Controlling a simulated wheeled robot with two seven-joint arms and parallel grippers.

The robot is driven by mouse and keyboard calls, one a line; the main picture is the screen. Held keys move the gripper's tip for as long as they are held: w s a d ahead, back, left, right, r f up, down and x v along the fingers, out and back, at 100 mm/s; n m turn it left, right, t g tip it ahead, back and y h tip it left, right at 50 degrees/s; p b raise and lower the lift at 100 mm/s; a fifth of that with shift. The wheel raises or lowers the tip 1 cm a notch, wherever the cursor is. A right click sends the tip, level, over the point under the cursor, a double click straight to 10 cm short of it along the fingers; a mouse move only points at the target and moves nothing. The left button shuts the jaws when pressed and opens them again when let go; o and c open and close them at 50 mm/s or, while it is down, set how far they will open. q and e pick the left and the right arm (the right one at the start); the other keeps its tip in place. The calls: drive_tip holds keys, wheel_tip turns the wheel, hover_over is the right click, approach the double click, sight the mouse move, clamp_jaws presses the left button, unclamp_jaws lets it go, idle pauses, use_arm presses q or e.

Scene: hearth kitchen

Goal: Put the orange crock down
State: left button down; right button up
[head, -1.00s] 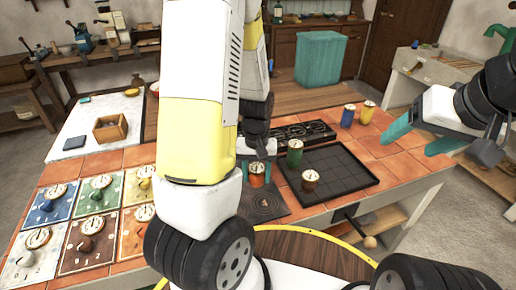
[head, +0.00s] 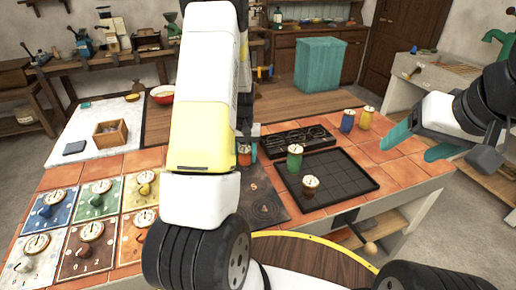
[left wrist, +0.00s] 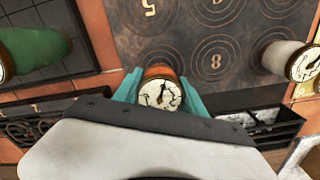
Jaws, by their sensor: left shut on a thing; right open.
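The orange crock (head: 244,160) has a pale dial-like lid. My left gripper (head: 247,151) is shut on it at the back of the dark numbered mat (head: 262,206). In the left wrist view the crock (left wrist: 160,92) sits between the teal fingers (left wrist: 160,78), close to the ring marked 8 on the mat (left wrist: 185,40). I cannot tell whether its base touches the surface. My left arm hides part of the mat in the head view. My right gripper (head: 415,145) is open and empty above the counter's right side.
A green crock (head: 295,158) and a brown crock (head: 310,185) stand on the black gridded tray (head: 345,180). A blue crock (head: 347,121) and a yellow crock (head: 365,118) stand behind. A whitish crock (left wrist: 288,60) is beside the held one. A black rack (head: 290,140) lies behind the tray.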

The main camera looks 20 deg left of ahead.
use_arm(q)
drive_tip(key=shift+f, duration=1.25)
drive_tip(key=shift+f, duration=0.15)
drive_tip(key=c, duration=0.7)
unclamp_jaws()
drive_tip(key=shift+o, duration=0.2)
